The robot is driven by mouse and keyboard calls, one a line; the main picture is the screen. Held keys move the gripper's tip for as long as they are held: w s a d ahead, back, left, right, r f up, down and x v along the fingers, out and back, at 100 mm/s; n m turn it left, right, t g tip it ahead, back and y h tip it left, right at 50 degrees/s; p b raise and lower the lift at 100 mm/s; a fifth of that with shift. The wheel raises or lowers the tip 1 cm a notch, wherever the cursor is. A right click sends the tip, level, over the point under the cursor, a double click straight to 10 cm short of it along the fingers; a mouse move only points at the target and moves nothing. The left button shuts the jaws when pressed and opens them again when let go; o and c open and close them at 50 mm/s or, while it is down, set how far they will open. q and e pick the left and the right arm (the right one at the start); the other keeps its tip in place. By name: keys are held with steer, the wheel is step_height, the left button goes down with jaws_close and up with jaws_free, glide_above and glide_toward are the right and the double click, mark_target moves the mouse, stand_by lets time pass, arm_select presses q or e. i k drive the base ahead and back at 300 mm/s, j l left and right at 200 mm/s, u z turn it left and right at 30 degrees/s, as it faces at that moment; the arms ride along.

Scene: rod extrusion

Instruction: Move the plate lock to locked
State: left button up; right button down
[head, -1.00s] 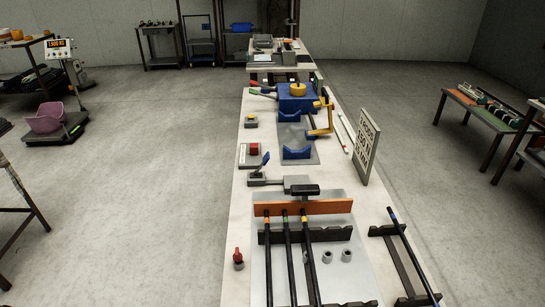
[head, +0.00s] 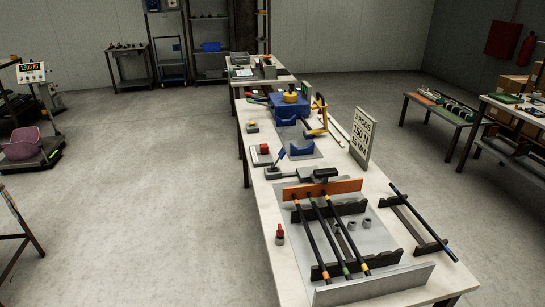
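No part labelled as the plate lock can be read. A small lever with a blue handle (head: 281,156) stands tilted on a grey base (head: 285,171) behind the orange plate. A dark block (head: 325,174) sits to the right of that base. The orange plate (head: 322,190) stands upright across the back ends of several black rods (head: 335,235). A small red-topped piece (head: 280,233) stands near the left edge of the table. I cannot tell which of these is the lock or its state. Neither of my grippers is in view.
The white table (head: 262,205) runs away from me. A grey front wall (head: 375,285) closes the rod fixture. A sign (head: 363,140) stands at the right edge. A rack with one rod (head: 420,222) lies at right. The floor to the left is open.

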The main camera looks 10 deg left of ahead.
mark_target(283, 152)
steer(key=j, duration=1.3)
steer(key=i+j, duration=0.4)
steer(key=j, duration=0.2)
steer(key=i+j, duration=0.7)
steer(key=i, duration=0.2)
steer(key=i+j+u, duration=0.1)
steer(key=i, duration=0.3)
steer(key=j, duration=0.1)
